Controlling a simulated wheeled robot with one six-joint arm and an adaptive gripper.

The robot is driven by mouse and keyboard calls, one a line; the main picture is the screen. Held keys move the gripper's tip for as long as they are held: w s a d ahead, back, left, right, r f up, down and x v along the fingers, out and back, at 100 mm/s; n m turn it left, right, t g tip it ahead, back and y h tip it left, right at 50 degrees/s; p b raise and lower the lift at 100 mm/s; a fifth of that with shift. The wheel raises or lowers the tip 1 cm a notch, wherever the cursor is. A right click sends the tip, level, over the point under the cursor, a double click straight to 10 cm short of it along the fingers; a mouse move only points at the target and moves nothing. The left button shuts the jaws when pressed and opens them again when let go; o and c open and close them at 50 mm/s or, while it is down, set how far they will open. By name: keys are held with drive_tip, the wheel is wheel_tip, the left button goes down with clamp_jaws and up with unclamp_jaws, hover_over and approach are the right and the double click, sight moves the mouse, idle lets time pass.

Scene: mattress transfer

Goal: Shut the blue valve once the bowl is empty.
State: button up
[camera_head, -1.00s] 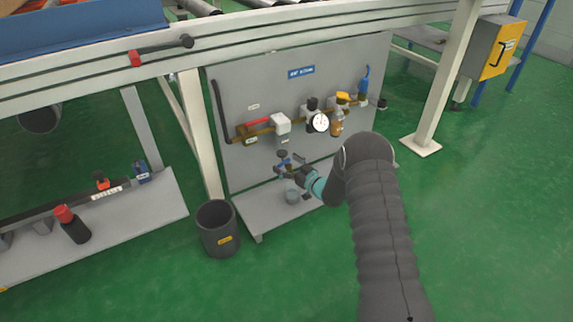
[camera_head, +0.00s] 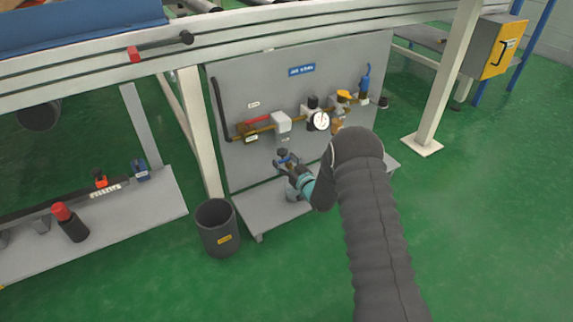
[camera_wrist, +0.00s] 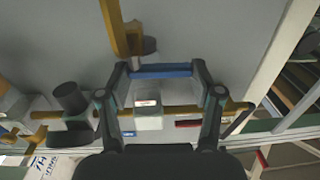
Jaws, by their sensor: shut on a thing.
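The blue valve (camera_head: 283,155) is low on the grey panel in the head view. In the wrist view its blue handle (camera_wrist: 162,71) lies crosswise between my fingertips. My gripper (camera_wrist: 164,68) is shut on this handle; in the head view my gripper (camera_head: 291,168) reaches the valve from the lower right. An amber bowl (camera_head: 338,125) hangs under the yellow-topped unit, right of the gauge. My arm partly hides it, and I cannot tell whether it holds liquid.
A round gauge (camera_head: 320,121) and a brass pipe with a red lever (camera_head: 255,120) sit above the valve. A shelf (camera_head: 250,215) lies below the panel. A dark bin (camera_head: 218,228) stands left of it. A white post (camera_head: 440,95) stands to the right.

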drive_tip(key=shift+a+m+h, duration=0.15)
drive_tip(key=shift+m+h, duration=0.15)
drive_tip(key=shift+h, duration=0.1)
drive_tip(key=o, duration=1.1)
drive_tip(key=shift+o, duration=0.2)
drive_tip(key=v, duration=1.2)
drive_tip(key=shift+f, duration=0.2)
